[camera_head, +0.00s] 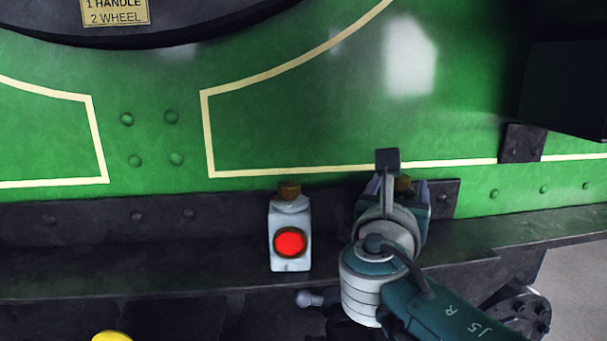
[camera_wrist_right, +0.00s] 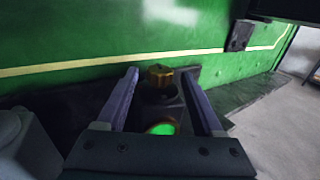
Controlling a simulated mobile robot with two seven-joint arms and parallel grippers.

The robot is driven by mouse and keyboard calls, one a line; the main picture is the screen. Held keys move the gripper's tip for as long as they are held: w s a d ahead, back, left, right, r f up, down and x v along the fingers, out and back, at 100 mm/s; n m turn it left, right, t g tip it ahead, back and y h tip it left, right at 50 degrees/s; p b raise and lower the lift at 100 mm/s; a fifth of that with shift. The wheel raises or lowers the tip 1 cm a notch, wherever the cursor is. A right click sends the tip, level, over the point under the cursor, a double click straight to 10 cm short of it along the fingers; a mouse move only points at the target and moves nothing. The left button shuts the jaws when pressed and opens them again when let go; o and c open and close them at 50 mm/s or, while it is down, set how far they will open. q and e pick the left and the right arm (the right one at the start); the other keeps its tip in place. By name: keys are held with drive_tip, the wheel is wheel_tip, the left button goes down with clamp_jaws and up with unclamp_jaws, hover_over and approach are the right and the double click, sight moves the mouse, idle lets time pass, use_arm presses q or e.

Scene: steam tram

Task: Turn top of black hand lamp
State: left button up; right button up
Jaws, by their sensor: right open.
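My right gripper (camera_head: 397,188) is open. In the right wrist view its two fingers (camera_wrist_right: 160,72) lie to the left and right of the lamp, with visible gaps to the brass top. My left gripper is not in view.
A white hand lamp (camera_head: 278,222) with a red lens and brass top stands on the ledge (camera_head: 150,260), left of my right gripper. The green tram wall (camera_head: 300,130) rises close behind. A dark box-like part (camera_head: 565,85) juts out at the upper right.

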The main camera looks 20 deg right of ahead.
drive_tip(key=v, duration=0.7)
drive_tip(key=shift+s+a+p, duration=0.25)
drive_tip(key=shift+s+p, duration=0.05)
